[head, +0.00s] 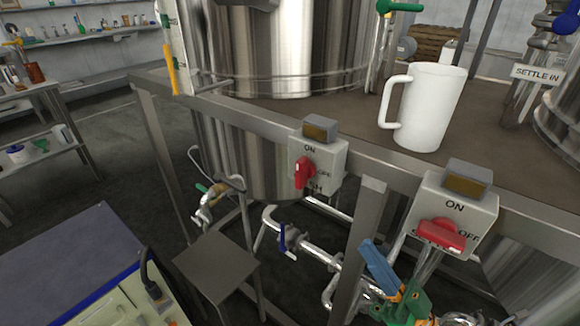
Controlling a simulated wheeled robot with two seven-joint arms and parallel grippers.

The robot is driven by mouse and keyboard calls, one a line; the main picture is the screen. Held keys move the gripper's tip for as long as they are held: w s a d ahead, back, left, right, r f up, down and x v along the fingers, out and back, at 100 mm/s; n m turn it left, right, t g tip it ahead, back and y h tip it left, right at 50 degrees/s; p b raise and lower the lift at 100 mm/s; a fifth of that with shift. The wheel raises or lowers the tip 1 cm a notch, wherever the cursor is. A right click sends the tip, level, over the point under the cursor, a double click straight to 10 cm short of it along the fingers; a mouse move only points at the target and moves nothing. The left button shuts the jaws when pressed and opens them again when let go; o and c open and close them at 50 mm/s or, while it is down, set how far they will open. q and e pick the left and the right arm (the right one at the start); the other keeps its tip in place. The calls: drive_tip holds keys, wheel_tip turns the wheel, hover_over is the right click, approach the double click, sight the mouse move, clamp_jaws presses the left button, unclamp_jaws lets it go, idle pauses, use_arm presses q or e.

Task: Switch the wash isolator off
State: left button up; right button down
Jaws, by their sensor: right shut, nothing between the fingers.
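The wash isolator is the left grey switch box (331,160) on the steel rail; of its lower label only "SH" reads clearly. Its red handle (304,173) stands nearly upright, pointing at ON, with OFF to its right. My right gripper (368,248) is low at the right, with blue fingers shut and empty. It is below and to the right of the wash box in the picture, apart from its handle. My left gripper is not in view.
A second switch box (465,205) on the right has its red handle (441,236) lying sideways towards OFF. A white jug (428,108) stands behind the rail. Pipes and a rail post (361,235) lie near my right gripper. A small stool (216,262) stands lower left.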

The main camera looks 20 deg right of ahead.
drive_tip(key=y, duration=0.1)
drive_tip(key=n+p, duration=0.1)
drive_tip(key=p, duration=0.3)
approach(305, 176)
wheel_tip(305, 176, up, 5)
drive_tip(key=shift+g, duration=0.3)
drive_tip(key=w+a, duration=0.2)
drive_tip(key=w, duration=0.1)
drive_tip(key=shift+w+a+f, duration=0.2)
drive_tip(key=shift+f, duration=0.2)
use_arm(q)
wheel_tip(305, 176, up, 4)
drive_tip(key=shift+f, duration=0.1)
